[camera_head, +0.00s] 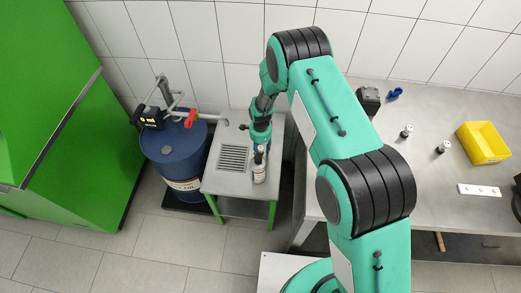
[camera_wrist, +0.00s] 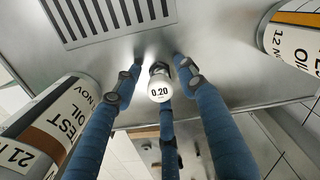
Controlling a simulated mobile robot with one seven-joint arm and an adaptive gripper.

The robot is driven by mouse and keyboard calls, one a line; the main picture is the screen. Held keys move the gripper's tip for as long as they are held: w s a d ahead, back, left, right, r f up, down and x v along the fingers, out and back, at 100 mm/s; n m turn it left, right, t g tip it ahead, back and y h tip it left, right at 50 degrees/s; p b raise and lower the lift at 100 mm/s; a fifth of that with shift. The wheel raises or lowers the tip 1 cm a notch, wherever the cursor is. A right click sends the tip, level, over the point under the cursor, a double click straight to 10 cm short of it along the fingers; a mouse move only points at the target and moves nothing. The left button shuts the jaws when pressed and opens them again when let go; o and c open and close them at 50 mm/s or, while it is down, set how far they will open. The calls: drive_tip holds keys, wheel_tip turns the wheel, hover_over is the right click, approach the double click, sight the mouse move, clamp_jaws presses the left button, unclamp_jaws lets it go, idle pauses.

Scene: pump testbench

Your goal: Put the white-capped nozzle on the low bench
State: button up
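The white-capped nozzle (camera_wrist: 160,88), marked 0.20, shows in the wrist view with its white cap toward the camera and its dark end toward the metal top of the low bench (camera_wrist: 225,50). It appears to stand on that top. My gripper (camera_wrist: 158,66) has its three blue fingers spread around the nozzle. Narrow gaps show at the left and right fingers; the third fingertip is hidden behind the cap. In the head view, my gripper (camera_head: 260,145) is over the low bench (camera_head: 215,181), and the nozzle cannot be made out.
Two test oil bottles flank the fingers, one left (camera_wrist: 50,120) and one right (camera_wrist: 295,40). One bottle (camera_head: 259,174) shows on the low bench, beside a grate (camera_head: 233,158). A blue barrel (camera_head: 175,160) stands left. The right bench (camera_head: 440,195) bears a yellow bin (camera_head: 484,142).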

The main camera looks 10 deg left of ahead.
sight(261, 147)
drive_tip(key=shift+r+p, duration=0.65)
drive_tip(key=shift+r, duration=3.25)
